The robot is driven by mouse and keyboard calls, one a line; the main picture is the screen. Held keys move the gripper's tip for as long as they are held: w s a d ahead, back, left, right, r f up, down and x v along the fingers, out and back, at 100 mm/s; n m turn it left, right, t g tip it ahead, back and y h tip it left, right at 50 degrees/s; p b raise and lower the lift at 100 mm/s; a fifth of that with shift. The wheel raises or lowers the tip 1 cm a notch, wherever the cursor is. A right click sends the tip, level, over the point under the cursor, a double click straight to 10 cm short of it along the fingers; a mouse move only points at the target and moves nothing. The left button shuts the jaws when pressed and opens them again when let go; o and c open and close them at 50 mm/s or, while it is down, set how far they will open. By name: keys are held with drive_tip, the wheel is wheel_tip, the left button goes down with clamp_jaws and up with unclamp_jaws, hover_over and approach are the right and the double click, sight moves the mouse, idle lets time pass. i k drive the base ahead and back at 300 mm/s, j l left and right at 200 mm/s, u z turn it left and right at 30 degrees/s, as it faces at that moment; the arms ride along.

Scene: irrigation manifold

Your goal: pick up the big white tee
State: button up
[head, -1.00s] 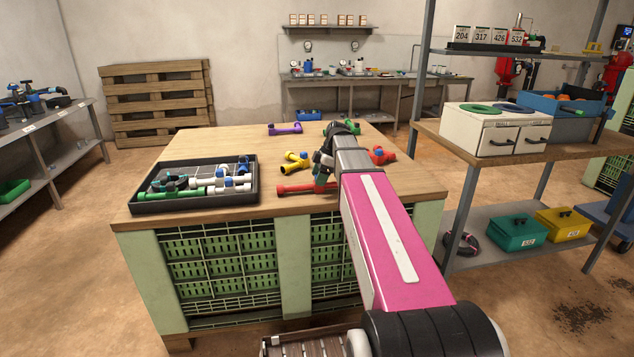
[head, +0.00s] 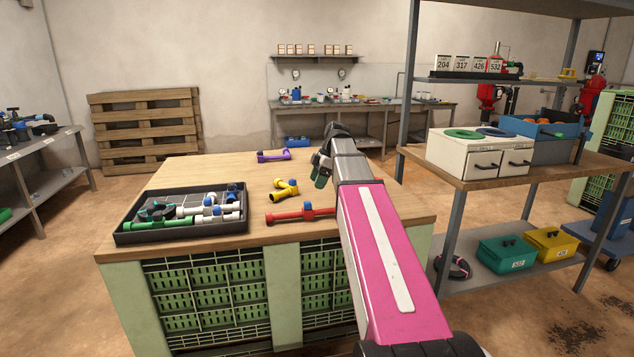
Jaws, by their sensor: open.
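White fittings (head: 190,210) lie in the black divided tray (head: 180,238) on the left of the wooden table, among green, dark and blue-capped parts. They are small in view, and I cannot tell which one is the big white tee. My gripper (head: 321,168) is over the right part of the table, well to the right of the tray and apart from it. It is open, with nothing seen between its fingers, though my arm hides part of it.
A red fitting (head: 302,214), a yellow fitting (head: 284,190) and a purple fitting (head: 273,155) lie loose on the table (head: 220,172). A shelf rack (head: 470,175) with a white two-door box stands to the right. Bare tabletop lies between the tray and loose fittings.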

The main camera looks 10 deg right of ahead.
sight(209, 201)
drive_tip(key=i+j+u, duration=0.15)
drive_tip(key=j, duration=0.3)
drive_tip(key=j+u, duration=0.1)
drive_tip(key=j, duration=0.3)
drive_tip(key=i+j+u, duration=0.15)
drive_tip(key=j, duration=0.25)
drive_tip(key=i+j+u, duration=0.15)
drive_tip(key=j, duration=0.25)
